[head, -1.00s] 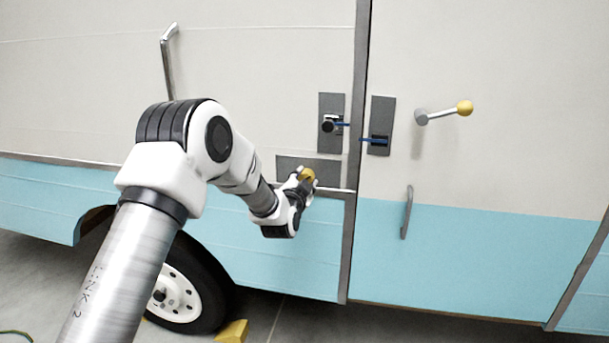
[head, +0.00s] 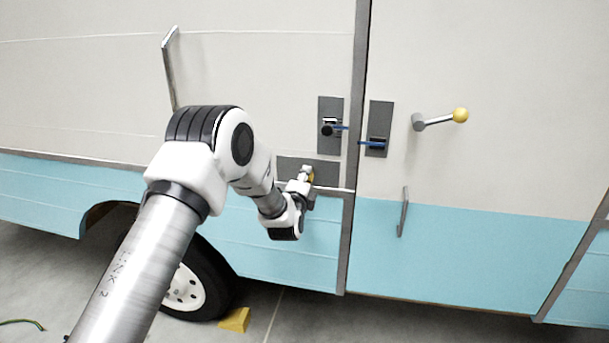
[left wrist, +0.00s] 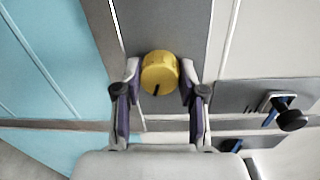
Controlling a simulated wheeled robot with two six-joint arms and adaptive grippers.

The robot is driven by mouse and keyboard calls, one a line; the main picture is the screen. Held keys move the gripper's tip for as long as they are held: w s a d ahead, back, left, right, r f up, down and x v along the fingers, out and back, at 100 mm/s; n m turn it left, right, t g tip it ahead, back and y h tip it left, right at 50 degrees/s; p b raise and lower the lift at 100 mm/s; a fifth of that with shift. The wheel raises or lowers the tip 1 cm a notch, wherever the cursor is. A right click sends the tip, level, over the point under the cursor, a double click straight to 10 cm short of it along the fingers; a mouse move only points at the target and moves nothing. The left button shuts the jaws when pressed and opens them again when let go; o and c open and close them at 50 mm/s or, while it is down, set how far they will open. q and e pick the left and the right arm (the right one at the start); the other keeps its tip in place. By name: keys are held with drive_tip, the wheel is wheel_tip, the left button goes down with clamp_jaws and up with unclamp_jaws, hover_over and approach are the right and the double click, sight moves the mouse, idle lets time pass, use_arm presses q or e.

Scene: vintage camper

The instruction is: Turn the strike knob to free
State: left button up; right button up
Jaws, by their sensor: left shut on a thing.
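The strike knob is a round yellow knob (left wrist: 160,73) with a dark mark on its face, on a grey plate (head: 290,170) fixed to the camper wall. In the left wrist view it sits between the two fingers of my left gripper (left wrist: 160,92), which is shut on it. In the head view my left gripper (head: 308,180) is at the plate and hides most of the knob (head: 311,177). My right gripper is not in view.
Above right of the knob is a black latch knob on a plate (head: 328,130), with a blue piece reaching toward a second plate (head: 378,140). A yellow-tipped lever (head: 460,115) and a grab handle (head: 403,212) stand out further right. A yellow wheel chock (head: 234,320) lies below.

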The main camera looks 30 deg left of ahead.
use_arm(q)
drive_tip(key=shift+m+y+p, duration=0.3)
drive_tip(key=shift+m+p, duration=1.35)
drive_tip(key=shift+m, duration=2.35)
drive_tip(key=shift+d, duration=0.1)
drive_tip(key=o, duration=1.1)
drive_tip(key=shift+o, duration=0.2)
drive_tip(key=v, duration=1.2)
drive_tip(key=shift+f, duration=0.1)
